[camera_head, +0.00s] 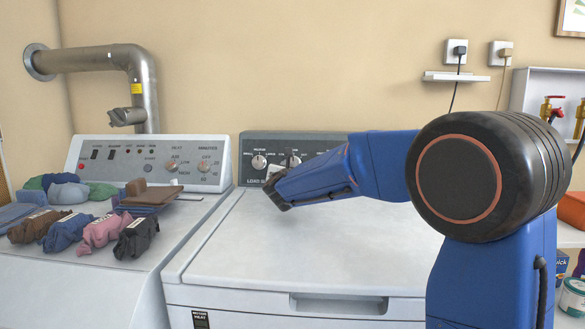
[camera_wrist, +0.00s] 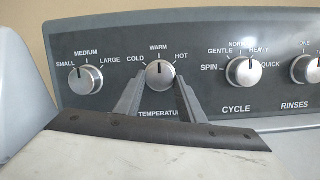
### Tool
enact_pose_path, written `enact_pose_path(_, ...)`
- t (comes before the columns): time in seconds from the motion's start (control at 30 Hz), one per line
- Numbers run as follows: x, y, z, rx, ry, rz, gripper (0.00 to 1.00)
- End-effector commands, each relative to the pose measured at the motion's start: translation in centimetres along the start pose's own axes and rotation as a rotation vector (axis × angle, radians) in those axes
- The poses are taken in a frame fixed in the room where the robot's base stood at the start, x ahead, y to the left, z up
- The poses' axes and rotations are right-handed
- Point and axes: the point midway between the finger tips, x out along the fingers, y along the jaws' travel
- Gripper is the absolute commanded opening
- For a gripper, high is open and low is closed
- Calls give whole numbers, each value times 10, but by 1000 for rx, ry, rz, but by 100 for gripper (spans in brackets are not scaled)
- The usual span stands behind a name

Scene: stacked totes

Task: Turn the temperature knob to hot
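The temperature knob (camera_wrist: 160,73) is a round silver dial on the dark washer panel, with COLD, WARM and HOT printed around it. Its mark points up, at WARM. In the head view the knob (camera_head: 294,161) is partly hidden behind my gripper. My gripper (camera_wrist: 160,84) has its two grey fingers apart, one low on each side of the knob. A narrow gap seems to show between each fingertip and the knob; I cannot tell whether either touches. In the head view my gripper (camera_head: 278,178) reaches the panel from the right, above the washer lid.
The load size knob (camera_wrist: 86,79) is left of the temperature knob, and the cycle knob (camera_wrist: 243,71) is right. The white washer lid (camera_head: 310,240) below is clear. Folded and rolled cloths (camera_head: 100,232) lie on the dryer at left.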

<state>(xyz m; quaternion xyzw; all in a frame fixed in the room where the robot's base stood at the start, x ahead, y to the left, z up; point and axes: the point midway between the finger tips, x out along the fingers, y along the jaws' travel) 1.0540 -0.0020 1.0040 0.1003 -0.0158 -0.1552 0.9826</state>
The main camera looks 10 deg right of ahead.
Motion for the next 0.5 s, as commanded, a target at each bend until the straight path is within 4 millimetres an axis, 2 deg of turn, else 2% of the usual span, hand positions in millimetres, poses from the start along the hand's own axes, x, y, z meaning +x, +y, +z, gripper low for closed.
enact_pose_path(0.27, 0, 0, 0, 12, -1, -3, 14)
enact_pose_path(0.5, 0, 2, 0, 99, -5, -25, 14)
